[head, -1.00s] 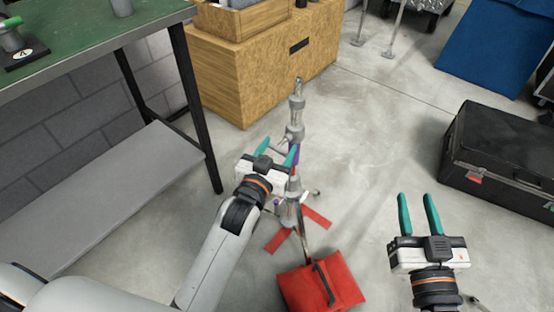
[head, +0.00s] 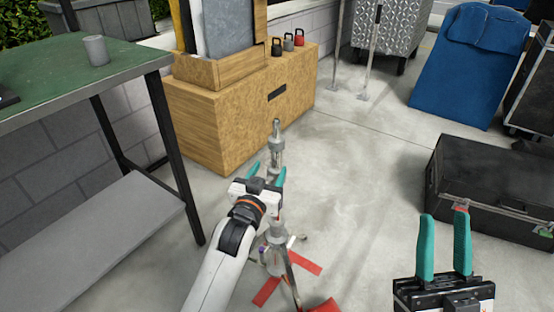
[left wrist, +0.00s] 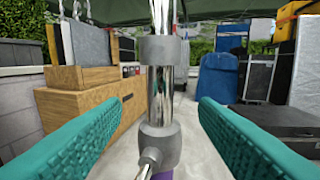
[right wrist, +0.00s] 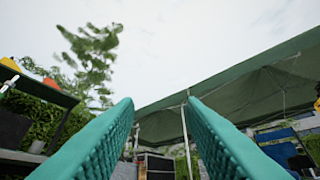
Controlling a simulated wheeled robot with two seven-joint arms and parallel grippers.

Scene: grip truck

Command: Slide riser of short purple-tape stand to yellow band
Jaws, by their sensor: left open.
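The stand (head: 277,145) rises upright on the floor, with a chrome tube and grey collars. In the left wrist view its chrome riser (left wrist: 163,92) runs vertically between my fingers, between an upper and a lower grey collar. A bit of purple tape (left wrist: 165,173) shows at the bottom edge. My left gripper (head: 267,172) is open around the upper stand, with a gap on both sides. I cannot make out a yellow band. My right gripper (head: 445,215) is open and empty at the right, its fingers pointing up.
Red sandbag (head: 322,306) and red floor strips (head: 303,262) lie at the stand's foot. A wooden chest (head: 235,120) stands behind, a green-topped table (head: 60,70) at left, and a black case (head: 490,180) at right. The floor between stand and case is clear.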

